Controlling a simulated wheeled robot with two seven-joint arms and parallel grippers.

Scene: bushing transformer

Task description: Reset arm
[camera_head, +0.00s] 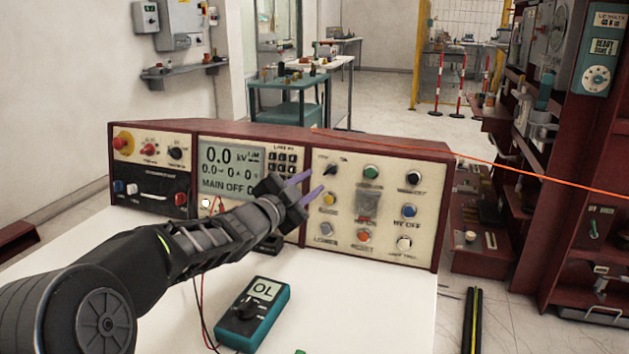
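My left arm comes in from the lower left and reaches over the white table. My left gripper (318,184) is open, its two purple-grey fingers apart with nothing between them. It is in front of the control console (381,150), near the left edge of the console's right-hand button panel (340,243). I cannot tell whether a fingertip touches the panel. The display (228,170) beside the gripper reads 0.0 kV and MAIN OFF. My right gripper is not in view.
A teal multimeter (253,314) reading OL lies on the white table (375,305), with leads running up under my arm. A red rack (560,200) stands at the right. An orange line (500,163) crosses above the console. The table's front right is clear.

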